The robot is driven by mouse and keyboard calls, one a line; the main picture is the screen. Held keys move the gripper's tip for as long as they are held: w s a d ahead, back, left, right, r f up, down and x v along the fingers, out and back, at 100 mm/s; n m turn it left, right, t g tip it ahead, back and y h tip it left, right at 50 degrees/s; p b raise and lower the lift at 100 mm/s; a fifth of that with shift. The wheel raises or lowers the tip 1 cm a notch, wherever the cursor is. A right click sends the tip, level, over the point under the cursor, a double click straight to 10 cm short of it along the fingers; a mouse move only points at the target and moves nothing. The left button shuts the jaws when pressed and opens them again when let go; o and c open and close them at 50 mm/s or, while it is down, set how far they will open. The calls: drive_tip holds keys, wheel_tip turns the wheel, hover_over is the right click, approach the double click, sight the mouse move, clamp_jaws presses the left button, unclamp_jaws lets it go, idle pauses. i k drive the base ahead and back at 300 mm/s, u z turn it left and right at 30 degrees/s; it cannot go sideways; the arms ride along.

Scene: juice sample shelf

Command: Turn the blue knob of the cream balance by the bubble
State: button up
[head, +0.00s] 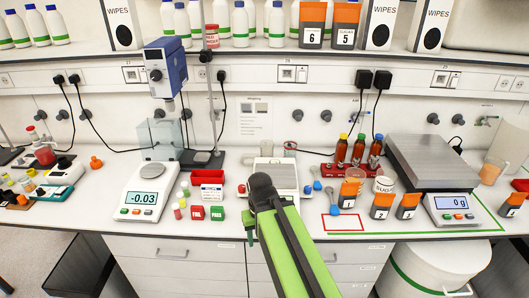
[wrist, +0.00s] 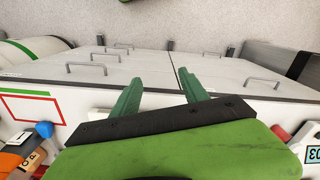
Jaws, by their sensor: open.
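The cream balance (head: 287,176) stands mid-bench in the head view, its front partly hidden by my arm. A blue knob (head: 317,185) is at its right side and a red knob (head: 241,188) at its left. I cannot make out the bubble. In the wrist view my gripper (wrist: 158,84) is open and empty, its two green fingers apart and pointing toward the drawer fronts. A blue rounded piece (wrist: 44,129) lies to their left there; I cannot tell if it is the knob. My gripper's fingers are not clear in the head view.
Right of the balance are a red outline (head: 344,223), orange-and-black jars (head: 381,206) and a large scale (head: 459,212). Left are small red and green boxes (head: 217,213) and another balance (head: 141,204). Brown bottles (head: 358,150) stand behind. The bench front edge and drawers (head: 178,252) are below.

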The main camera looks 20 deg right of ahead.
sight(307, 190)
drive_tip(key=u, duration=0.3)
drive_tip(key=k, duration=1.5)
drive_tip(key=z, duration=0.4)
drive_tip(key=i, duration=1)
